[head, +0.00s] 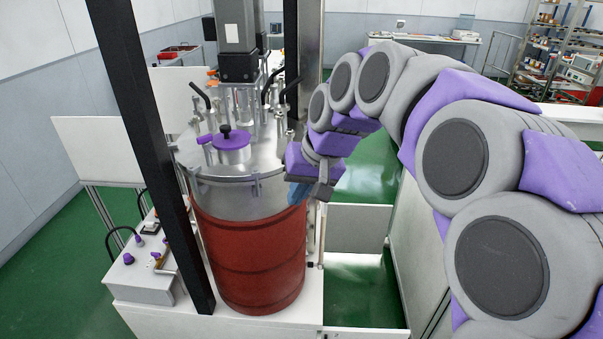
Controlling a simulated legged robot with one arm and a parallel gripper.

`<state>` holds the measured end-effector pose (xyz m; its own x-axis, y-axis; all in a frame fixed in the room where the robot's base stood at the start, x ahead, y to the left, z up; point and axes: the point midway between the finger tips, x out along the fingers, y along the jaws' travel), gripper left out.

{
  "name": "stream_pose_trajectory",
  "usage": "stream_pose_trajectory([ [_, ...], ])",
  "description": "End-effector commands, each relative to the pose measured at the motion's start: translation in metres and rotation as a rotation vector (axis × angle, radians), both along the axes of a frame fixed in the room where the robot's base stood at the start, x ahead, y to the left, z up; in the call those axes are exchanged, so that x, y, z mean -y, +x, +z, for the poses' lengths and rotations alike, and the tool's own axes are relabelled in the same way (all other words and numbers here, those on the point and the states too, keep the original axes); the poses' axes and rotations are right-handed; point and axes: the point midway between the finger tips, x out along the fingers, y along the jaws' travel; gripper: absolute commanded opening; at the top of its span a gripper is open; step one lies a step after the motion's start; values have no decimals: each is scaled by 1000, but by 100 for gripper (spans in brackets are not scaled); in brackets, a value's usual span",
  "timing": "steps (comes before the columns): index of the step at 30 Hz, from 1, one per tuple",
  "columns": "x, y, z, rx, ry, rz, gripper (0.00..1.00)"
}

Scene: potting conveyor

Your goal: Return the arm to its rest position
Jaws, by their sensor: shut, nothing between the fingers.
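My arm reaches in from the right side of the head view and arches over toward the middle. My gripper (311,191) hangs at the arm's end, pointing down, beside the right upper edge of the red drum (250,255). The gripper is shut and holds nothing. Its fingertips are small in the picture, and I cannot tell whether they touch the drum's rim.
The drum has a metal lid (232,165) with several fittings and a purple cap (233,141). A black post (160,150) stands in front. A control box (145,270) sits at left. White panels (357,227) stand right of the drum. Green floor (360,290) shows beyond.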

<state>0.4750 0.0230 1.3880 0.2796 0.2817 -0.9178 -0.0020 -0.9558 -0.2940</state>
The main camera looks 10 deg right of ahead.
Motion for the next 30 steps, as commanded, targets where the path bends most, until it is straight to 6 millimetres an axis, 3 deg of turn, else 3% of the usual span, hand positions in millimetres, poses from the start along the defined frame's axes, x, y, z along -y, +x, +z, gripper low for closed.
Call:
stream_pose_trajectory([
  [4,-2,-16,-19,-25,-16,13,0],
  [13,-4,-33,-34,-51,-36,25,0],
  [16,-8,-54,-46,-78,-58,38,0],
  [23,-8,-148,-107,-212,-158,76,0],
  [30,10,-250,-172,-359,-253,78,0],
])
